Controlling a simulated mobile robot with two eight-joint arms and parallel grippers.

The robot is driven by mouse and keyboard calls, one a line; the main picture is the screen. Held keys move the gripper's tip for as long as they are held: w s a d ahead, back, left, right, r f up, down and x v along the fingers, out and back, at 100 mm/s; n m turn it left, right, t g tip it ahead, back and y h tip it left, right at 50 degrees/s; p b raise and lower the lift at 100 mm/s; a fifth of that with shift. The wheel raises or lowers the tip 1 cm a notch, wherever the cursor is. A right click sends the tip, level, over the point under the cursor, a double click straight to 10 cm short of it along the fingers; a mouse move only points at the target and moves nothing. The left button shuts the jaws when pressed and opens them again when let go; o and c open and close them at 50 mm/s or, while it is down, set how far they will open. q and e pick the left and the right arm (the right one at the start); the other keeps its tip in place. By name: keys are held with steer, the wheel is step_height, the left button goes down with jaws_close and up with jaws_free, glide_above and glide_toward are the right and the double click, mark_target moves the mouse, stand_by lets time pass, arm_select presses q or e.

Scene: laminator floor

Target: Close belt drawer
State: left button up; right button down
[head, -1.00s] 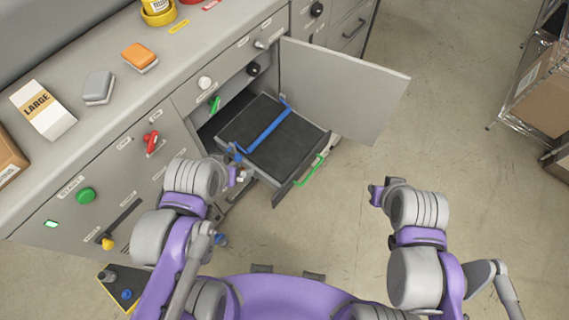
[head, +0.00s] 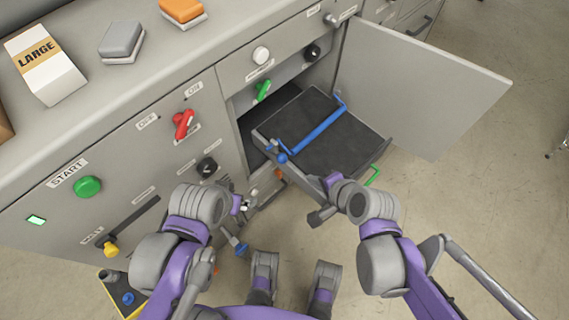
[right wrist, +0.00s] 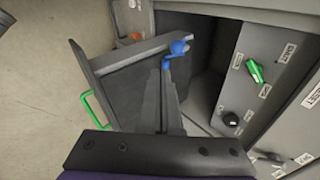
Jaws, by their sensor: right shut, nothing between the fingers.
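The belt drawer (head: 345,150) is a dark tray with a blue bar (head: 318,131) across it and a green handle (head: 376,172) at its front. It stands pulled out of the cabinet opening, beside the open door (head: 420,85). The right wrist view also shows the drawer, with the green handle (right wrist: 92,108) and a blue knob (right wrist: 178,47). My right gripper (head: 322,214) is shut and empty, close to the drawer's near front corner; I cannot tell if it touches. My left gripper (head: 244,206) is in front of the cabinet, left of the drawer; its fingers are unclear.
The grey cabinet bears a green start button (head: 88,187), a red switch (head: 183,124), a green lever (head: 263,91) and several knobs. A LARGE carton (head: 45,62) and two sponge-like blocks lie on the counter. The floor right of the drawer is clear.

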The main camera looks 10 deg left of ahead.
steer(key=w+a+r+b+x, duration=0.1)
steer(key=b+x, duration=0.3)
steer(key=x, duration=0.8)
steer(key=shift+w+a, duration=0.3)
steer(key=shift+w, duration=0.05)
steer(key=w+a, duration=0.5)
steer(key=a, duration=0.3)
steer(key=w+a+p, duration=0.1)
steer(key=w+a, duration=0.4)
steer(key=a, duration=0.2)
steer(key=shift+w+a, duration=0.25)
steer(key=shift+a, duration=0.1)
steer(key=shift+d, duration=0.1)
